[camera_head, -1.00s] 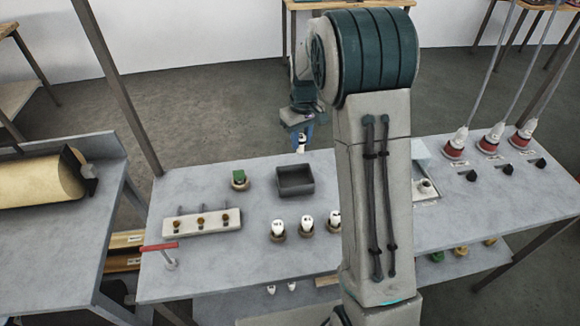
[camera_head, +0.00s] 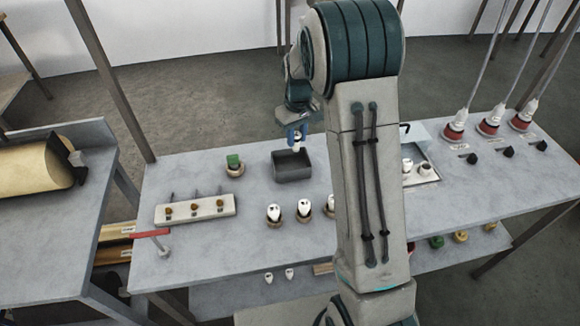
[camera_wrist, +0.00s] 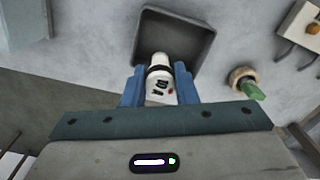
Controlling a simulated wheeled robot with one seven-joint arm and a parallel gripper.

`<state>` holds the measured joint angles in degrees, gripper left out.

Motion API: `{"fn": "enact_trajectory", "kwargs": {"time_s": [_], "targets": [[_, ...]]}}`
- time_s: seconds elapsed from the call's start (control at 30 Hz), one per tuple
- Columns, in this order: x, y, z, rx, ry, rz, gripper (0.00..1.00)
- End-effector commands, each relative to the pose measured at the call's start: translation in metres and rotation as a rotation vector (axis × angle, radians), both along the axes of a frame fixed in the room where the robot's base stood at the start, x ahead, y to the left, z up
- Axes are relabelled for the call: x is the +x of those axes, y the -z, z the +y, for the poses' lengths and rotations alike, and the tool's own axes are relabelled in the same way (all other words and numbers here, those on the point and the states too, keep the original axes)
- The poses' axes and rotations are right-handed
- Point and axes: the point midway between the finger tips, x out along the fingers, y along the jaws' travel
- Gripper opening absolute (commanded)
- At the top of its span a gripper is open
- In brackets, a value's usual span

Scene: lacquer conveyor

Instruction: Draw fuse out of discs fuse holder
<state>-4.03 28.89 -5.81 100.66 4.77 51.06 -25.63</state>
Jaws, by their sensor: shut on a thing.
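My gripper (camera_head: 297,137) is shut on a white fuse (camera_wrist: 160,82) with a dark band and dark marks. Its blue fingers (camera_wrist: 158,88) grip the fuse from both sides in the wrist view. The fuse hangs over the back part of a dark open tray (camera_head: 293,178), which also shows in the wrist view (camera_wrist: 203,45). I cannot tell its height above the tray. White fuses stand upright in round holders (camera_head: 274,223) in a row in front of the tray. Which holder is the discs one cannot be read. My arm hides the right of this row.
A green piece (camera_head: 233,161) stands in a round base left of the tray. A white board with knobs (camera_head: 195,209) and a red lever (camera_head: 150,234) are further left. A tray with white pieces (camera_head: 421,178) and red plugs (camera_head: 488,127) are at right.

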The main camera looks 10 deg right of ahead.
Motion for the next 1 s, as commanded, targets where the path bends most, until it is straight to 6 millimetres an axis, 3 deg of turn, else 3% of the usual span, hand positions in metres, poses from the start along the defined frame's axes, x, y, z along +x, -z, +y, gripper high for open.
{"fn": "enact_trajectory", "kwargs": {"time_s": [0.03,0.1,0.47,0.67,1.0], "targets": [[0.000,0.000,0.000,0.000,0.000,0.000,0.34],[0.000,0.000,0.000,0.000,0.000,0.000,0.52],[0.001,-0.005,0.000,0.000,0.001,-0.002,0.52],[0.001,-0.037,-0.001,-0.001,0.001,-0.007,0.52],[0.001,-0.111,-0.002,0.000,0.001,-0.004,0.52]]}}
